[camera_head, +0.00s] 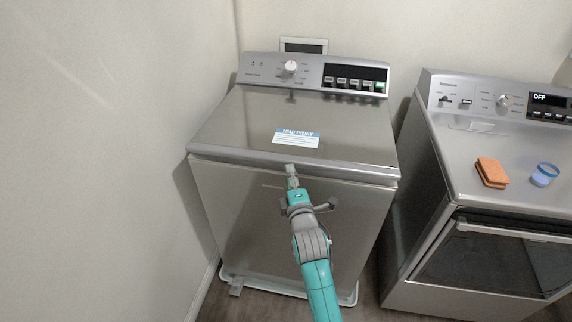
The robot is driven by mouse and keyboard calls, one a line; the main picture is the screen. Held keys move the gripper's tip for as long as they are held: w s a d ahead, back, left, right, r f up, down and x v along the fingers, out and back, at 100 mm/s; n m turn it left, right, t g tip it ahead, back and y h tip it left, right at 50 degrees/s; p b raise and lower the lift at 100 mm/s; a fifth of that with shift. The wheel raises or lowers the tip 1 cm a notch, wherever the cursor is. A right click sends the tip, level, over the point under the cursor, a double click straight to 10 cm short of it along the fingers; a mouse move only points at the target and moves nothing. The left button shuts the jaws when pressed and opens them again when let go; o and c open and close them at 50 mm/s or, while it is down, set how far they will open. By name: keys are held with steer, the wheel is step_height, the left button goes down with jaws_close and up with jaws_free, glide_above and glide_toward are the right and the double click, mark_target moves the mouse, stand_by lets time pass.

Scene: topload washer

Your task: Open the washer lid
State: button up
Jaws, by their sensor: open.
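The topload washer (228,215) stands in the middle of the view. Its grey metal lid (230,125) lies shut on top, with a blue and white label near its middle. My gripper (291,168) is at the washer's front top edge, just below the front of the lid. My teal and grey arm reaches up to it from the bottom of the view. The jaws are open and small in the picture. Nothing shows held between them, and I cannot tell whether they touch the lid's edge.
A second machine (440,200) stands close on the right with a narrow gap. An orange sponge (492,172) and a blue-rimmed cup (544,174) sit on its top. A wall (100,150) runs along the left. The washer's control panel (310,72) rises behind the lid.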

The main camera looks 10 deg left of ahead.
steer(key=shift+x, duration=2.95)
steer(key=shift+d, duration=0.1)
jaws_close()
